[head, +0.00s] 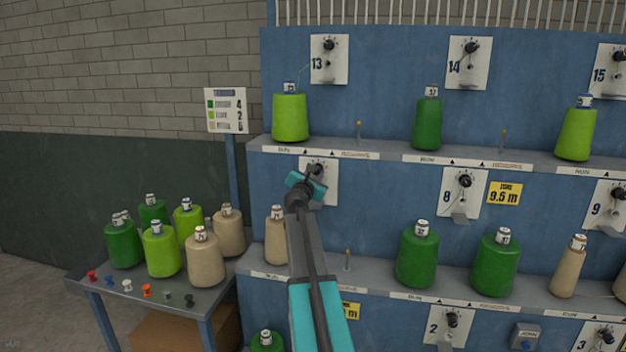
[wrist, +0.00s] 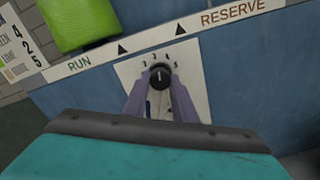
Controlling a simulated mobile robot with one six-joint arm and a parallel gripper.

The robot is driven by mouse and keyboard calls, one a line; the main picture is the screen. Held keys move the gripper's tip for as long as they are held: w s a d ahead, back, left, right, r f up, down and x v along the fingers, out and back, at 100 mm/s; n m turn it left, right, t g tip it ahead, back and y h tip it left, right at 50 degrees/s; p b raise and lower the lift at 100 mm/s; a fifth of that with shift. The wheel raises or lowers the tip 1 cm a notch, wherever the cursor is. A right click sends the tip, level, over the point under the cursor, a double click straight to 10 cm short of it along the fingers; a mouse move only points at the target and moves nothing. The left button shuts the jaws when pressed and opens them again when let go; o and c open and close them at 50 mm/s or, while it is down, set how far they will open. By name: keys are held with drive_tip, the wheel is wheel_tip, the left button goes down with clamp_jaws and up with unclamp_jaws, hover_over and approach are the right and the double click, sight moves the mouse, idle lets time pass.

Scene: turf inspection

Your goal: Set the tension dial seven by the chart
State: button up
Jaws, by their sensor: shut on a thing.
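My gripper (head: 308,184) is shut on the black knob of a dial (wrist: 160,77) on a white plate (head: 331,186). This plate is between dial 13 (head: 329,46) and dial 2 (head: 450,325), left of dial 8 (head: 464,182); its own number is hidden. In the wrist view, small numbers arc above the knob; its white mark points roughly up, but the exact setting is unclear. The chart (head: 226,110) lists green, lime and cream colours; in the wrist view its numbers (wrist: 20,40) read 4, 2, 5. A cream cone (head: 275,236) stands on the shelf below the gripped dial.
A side table (head: 208,296) at left holds several green, lime and cream cones and coloured pegs. Shelves (head: 390,157) carry more cones and RUN and RESERVE labels. An empty peg (head: 347,260) stands right of my arm. A yellow tag (head: 504,193) reads 9.5 m.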

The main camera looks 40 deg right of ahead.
drive_tip(key=m+b, duration=0.3)
drive_tip(key=shift+d+f+m+b, duration=0.1)
drive_tip(key=shift+d+m+b, duration=0.1)
drive_tip(key=shift+m+b, duration=0.1)
drive_tip(key=m+b, duration=0.4)
drive_tip(key=shift+b, duration=0.4)
drive_tip(key=m+b, duration=0.4)
drive_tip(key=shift+r+m+b, duration=0.3)
drive_tip(key=shift+m+b, duration=0.7)
drive_tip(key=shift+m, duration=0.1)
drive_tip(key=shift+r, duration=0.1)
drive_tip(key=o, duration=1.1)
drive_tip(key=shift+c, duration=0.2)
drive_tip(key=shift+a, duration=0.1)
